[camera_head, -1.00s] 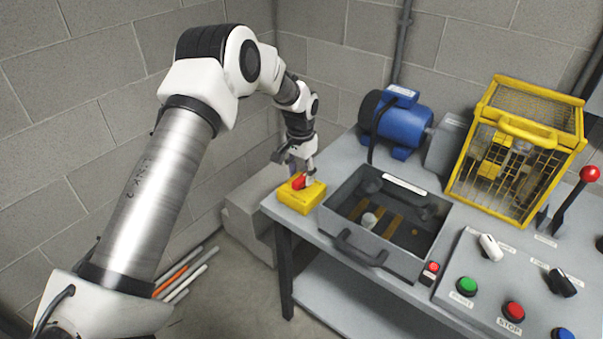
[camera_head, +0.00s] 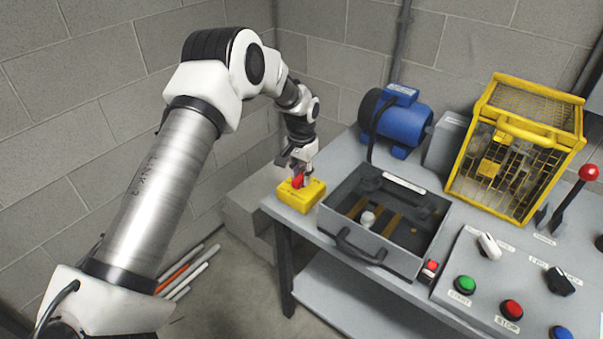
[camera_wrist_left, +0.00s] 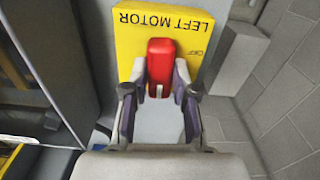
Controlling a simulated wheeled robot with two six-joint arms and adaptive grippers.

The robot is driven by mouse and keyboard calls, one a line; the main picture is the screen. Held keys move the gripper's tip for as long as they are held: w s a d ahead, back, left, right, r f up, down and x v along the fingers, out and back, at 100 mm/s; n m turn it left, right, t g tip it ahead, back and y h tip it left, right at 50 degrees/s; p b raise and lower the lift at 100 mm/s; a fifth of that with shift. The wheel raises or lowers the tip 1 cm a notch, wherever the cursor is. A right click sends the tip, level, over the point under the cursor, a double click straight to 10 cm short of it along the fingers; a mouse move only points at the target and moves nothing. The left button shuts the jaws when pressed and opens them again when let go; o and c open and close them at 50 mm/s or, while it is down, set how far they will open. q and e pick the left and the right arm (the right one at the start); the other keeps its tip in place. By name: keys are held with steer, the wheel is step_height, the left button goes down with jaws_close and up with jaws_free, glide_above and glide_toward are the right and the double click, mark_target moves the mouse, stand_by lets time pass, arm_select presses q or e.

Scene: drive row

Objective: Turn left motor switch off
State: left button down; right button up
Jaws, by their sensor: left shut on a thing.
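The left motor switch is a yellow box (camera_head: 306,196) at the left end of the bench, with a red handle (camera_head: 297,181) on top. In the left wrist view the yellow box (camera_wrist_left: 128,48) bears the words LEFT MOTOR, upside down, and an OFF mark right of the red handle (camera_wrist_left: 161,58). My left gripper (camera_head: 297,170) reaches down from above and is shut on the red handle. In the left wrist view its fingers (camera_wrist_left: 160,92) stand on either side of the handle. Part of the handle is hidden by the fingers. My right gripper is out of view.
A grey open tray (camera_head: 345,245) stands right of the switch, with a blue motor (camera_head: 402,122) behind it. A yellow cage (camera_head: 520,150), a red-knobbed lever (camera_head: 588,175) and a button panel (camera_head: 490,285) are farther right. Walls stand behind and left.

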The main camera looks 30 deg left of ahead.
arm_select(q)
steer(key=n+p, duration=0.2)
steer(key=n, duration=0.1)
steer(key=shift+r+n, duration=0.1)
steer(key=shift+n, duration=0.3)
steer(key=n+p, duration=0.2)
steer(key=n, duration=0.2)
steer(key=n+p, duration=0.2)
steer(key=n, duration=0.3)
steer(key=shift+n+p, duration=0.7)
steer(key=shift+n, duration=1.5)
steer(key=shift+f, duration=0.2)
steer(key=c, duration=0.9)
jaws_free()
